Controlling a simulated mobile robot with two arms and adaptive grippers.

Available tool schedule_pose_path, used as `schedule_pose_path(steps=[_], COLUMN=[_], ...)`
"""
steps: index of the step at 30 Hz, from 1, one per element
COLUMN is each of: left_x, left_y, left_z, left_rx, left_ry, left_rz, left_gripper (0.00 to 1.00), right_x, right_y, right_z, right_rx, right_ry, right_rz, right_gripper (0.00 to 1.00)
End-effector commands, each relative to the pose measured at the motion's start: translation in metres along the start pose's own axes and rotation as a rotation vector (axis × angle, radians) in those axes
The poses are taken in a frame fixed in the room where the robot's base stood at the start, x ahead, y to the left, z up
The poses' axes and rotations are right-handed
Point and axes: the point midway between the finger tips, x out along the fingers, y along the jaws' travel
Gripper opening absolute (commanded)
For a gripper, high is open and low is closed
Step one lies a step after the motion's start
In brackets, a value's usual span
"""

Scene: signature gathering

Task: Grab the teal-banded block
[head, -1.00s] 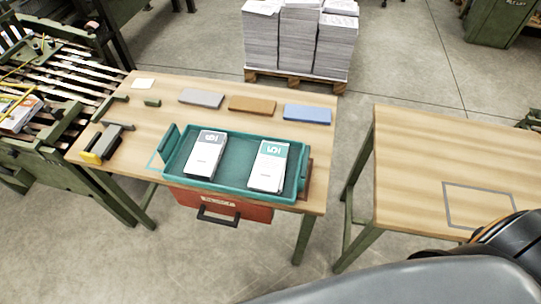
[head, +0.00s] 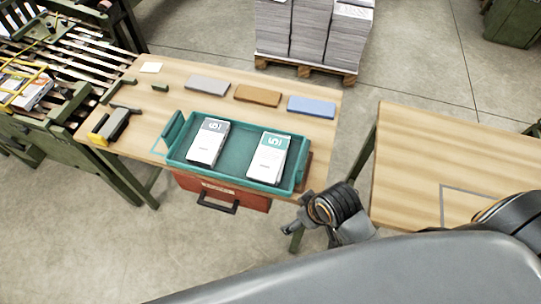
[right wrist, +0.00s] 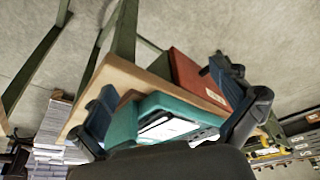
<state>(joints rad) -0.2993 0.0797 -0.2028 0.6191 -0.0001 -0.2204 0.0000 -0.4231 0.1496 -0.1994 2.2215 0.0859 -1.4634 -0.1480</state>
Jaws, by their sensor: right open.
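The teal-banded block (head: 268,159) is a white stack with a teal band at its far end. It lies in the right half of a teal tray (head: 234,174) on the left table. A grey-banded block (head: 208,142) lies in the tray's left half. My right gripper (head: 288,227) is in front of the table's near right corner, apart from the tray and empty. In the right wrist view its two fingers are spread wide (right wrist: 165,88), with the tray (right wrist: 170,103) and part of a white block (right wrist: 165,128) beyond them. My left gripper is out of view.
Grey (head: 207,84), brown (head: 257,95) and blue (head: 311,106) slabs lie behind the tray. A red drawer (head: 225,192) hangs under the table's front edge. A gap separates this table from the right table (head: 410,160), which has a grey outlined square.

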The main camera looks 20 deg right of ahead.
Motion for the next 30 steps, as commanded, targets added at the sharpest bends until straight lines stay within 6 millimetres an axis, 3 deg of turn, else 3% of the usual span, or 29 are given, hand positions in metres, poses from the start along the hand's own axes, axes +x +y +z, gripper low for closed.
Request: schedule_pose_path(steps=[11, 16, 20, 24, 30], left_x=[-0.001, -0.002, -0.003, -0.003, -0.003], left_y=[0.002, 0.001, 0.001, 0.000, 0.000], left_z=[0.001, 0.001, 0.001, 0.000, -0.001], left_rx=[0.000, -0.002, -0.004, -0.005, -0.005], left_ry=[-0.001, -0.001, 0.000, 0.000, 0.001], left_rz=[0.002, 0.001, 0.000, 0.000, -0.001], left_gripper=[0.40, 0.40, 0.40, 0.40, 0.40], right_x=[0.003, -0.005, -0.018, -0.039, -0.066], right_y=[-0.030, -0.034, -0.020, 0.010, 0.046], right_z=[-0.085, -0.134, -0.168, -0.194, -0.215], right_rx=[-0.573, -1.022, -1.432, -1.784, -2.064], right_ry=[0.057, 0.062, 0.019, -0.059, -0.145], right_rz=[-0.132, -0.183, -0.218, -0.260, -0.322], right_gripper=[1.00, 1.00, 1.00, 1.00, 1.00])
